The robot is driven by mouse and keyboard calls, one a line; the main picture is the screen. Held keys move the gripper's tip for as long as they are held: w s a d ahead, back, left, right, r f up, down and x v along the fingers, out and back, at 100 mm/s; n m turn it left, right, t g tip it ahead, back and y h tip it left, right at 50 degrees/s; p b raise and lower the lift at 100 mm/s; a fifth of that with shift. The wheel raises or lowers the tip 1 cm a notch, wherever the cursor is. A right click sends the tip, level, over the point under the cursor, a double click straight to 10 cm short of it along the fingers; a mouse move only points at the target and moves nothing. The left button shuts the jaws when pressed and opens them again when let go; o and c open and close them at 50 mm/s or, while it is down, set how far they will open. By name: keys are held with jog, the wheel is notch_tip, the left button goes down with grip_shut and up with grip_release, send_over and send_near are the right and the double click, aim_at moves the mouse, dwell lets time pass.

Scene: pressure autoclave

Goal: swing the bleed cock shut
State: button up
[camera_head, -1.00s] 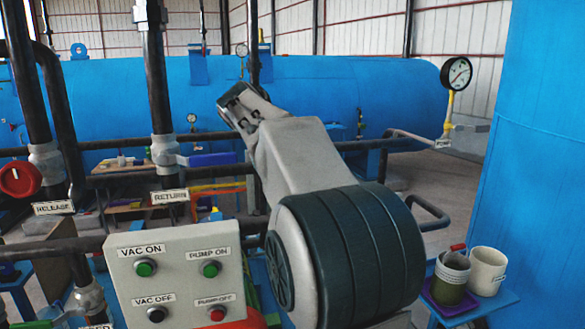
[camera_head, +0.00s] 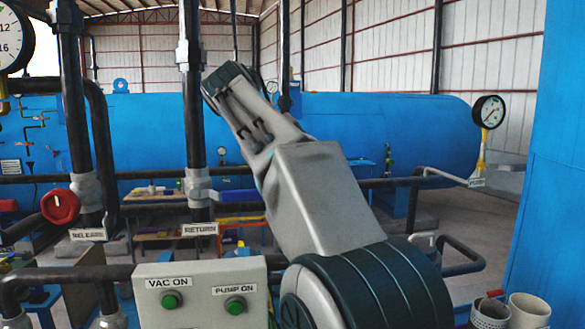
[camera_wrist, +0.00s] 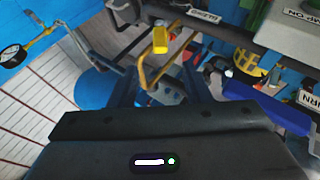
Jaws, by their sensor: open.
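In the wrist view a yellow-tipped lever (camera_wrist: 160,39) shows beyond the gap between my fingers. It looks like the bleed cock's handle; a small upside-down label (camera_wrist: 203,15) near it looks like BLEED, but is hard to read. My gripper (camera_wrist: 160,88) has its two dark fingers apart with nothing held between them, and the lever appears clear of both. In the head view I cannot make out the bleed cock; my arm covers the middle of the scene.
A blue lever (camera_head: 240,195) sits on the RETURN pipe, left of my arm. A red knob (camera_head: 60,206) is on the RELEASE pipe. The button panel (camera_head: 200,268) stands in front. A gauge (camera_head: 489,111) and a blue wall (camera_head: 550,170) are at the right.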

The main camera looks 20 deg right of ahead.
jog(key=shift+s+a+r, duration=0.15)
jog(key=shift+a+r, duration=0.15)
jog(key=shift+r, duration=0.1)
jog(key=shift+c, duration=0.3)
